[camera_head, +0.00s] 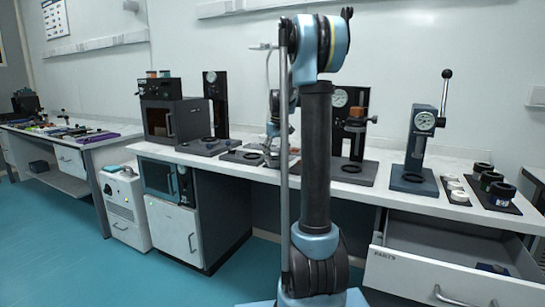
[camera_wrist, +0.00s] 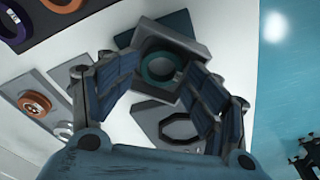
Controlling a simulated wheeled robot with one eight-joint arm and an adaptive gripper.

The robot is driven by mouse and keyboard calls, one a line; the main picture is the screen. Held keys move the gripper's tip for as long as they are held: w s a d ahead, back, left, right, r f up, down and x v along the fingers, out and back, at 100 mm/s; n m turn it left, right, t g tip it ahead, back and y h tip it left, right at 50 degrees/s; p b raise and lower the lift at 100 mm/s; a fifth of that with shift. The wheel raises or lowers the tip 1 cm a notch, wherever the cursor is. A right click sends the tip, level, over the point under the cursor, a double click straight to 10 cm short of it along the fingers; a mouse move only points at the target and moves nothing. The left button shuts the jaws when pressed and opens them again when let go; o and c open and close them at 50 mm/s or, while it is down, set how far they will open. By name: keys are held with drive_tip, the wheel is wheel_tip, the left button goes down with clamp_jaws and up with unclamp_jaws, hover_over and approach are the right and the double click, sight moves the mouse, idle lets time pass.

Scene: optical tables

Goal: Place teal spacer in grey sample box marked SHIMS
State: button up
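The teal spacer (camera_wrist: 146,67) is a ring seen in the wrist view, in front of or on a dark grey block-like thing (camera_wrist: 193,47). My gripper (camera_wrist: 160,66) has its fingers apart, with the tips at the left and right edges of the ring. The right fingertip covers part of the ring's edge. I cannot tell whether the fingers touch it. No SHIMS marking can be read in either view, so I cannot tell whether the grey thing is the sample box. In the head view, my arm hides part of the bench, and the spacer cannot be made out.
The wrist view shows an orange ring (camera_wrist: 35,102) on a grey plate and a dark ring-shaped part (camera_wrist: 180,127) near my right finger. In the head view, gauge stands and black rings (camera_head: 497,188) stand along the white bench. A drawer marked PARTS (camera_head: 430,280) is open at right.

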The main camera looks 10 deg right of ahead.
drive_tip(key=shift+r, duration=0.55)
wheel_tip(320, 180, up, 12)
drive_tip(key=s, duration=0.1)
drive_tip(key=s+f+m, duration=0.1)
drive_tip(key=s+f, duration=0.4)
drive_tip(key=s, duration=0.7)
drive_tip(key=s+f+m, duration=0.1)
drive_tip(key=s+f, duration=0.3)
drive_tip(key=s, duration=0.8)
drive_tip(key=s+a+f+m, duration=0.1)
drive_tip(key=s+f, duration=1.7)
drive_tip(key=shift+s+a+f+m+t, duration=0.15)
drive_tip(key=shift+s+f+m+t, duration=0.25)
